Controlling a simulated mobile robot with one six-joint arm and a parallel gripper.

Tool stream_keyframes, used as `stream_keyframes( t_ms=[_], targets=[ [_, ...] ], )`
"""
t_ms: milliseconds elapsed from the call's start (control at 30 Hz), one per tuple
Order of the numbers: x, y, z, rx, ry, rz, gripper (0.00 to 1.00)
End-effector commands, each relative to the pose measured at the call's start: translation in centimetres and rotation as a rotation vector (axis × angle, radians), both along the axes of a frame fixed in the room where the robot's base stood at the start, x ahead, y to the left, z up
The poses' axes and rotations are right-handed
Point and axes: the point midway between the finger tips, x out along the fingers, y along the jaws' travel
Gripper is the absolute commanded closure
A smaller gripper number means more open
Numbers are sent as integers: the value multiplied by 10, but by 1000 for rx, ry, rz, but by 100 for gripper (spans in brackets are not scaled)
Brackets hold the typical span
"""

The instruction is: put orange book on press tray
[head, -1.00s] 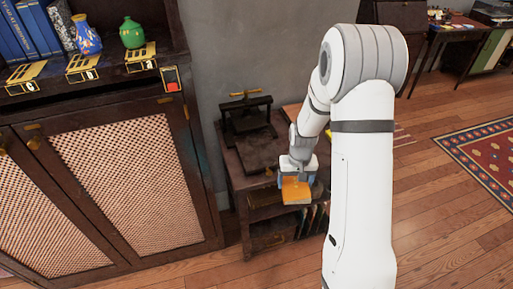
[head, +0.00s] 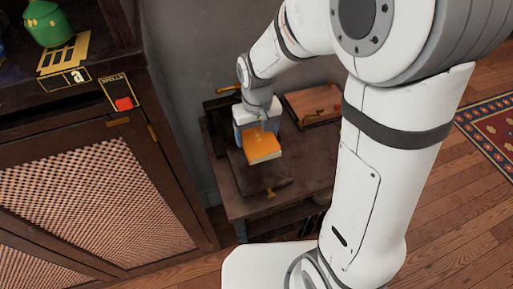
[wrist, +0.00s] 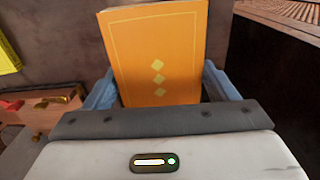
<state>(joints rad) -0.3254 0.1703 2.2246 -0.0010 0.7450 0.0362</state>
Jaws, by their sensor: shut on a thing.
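The orange book (head: 262,147) is clamped in my gripper (head: 257,124), which is shut on it. In the wrist view the book (wrist: 158,45) stands upright between the two blue fingers, with its diamond-marked cover towards the camera. In the head view the book is over the dark press tray (head: 262,182) on the small wooden table. The book and my gripper hide part of the tray. I cannot tell whether the book touches the tray.
The press's dark frame (head: 222,106) stands behind my gripper, partly hidden. A brown wooden board or box (head: 313,103) lies on the table's (head: 307,172) back right. A tall dark cabinet (head: 100,190) stands close on the left. A grey wall is behind.

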Motion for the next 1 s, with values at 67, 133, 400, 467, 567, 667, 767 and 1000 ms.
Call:
stream_keyframes(
  t_ms=[67, 133, 400, 467, 567, 667, 767, 1000],
  targets=[
    [-2, 1, -15, -2, 6, 3, 46],
    [-2, 0, -29, -2, 7, 2, 46],
    [0, -1, -59, -1, 3, -3, 46],
    [0, -1, -65, -1, 4, -4, 46],
    [-1, -2, -79, -2, 7, -5, 46],
    [0, -2, -92, -1, 5, -5, 46],
    [0, -2, -94, 0, 1, -6, 46],
    [0, -2, -97, 0, 1, -7, 46]
  ],
)
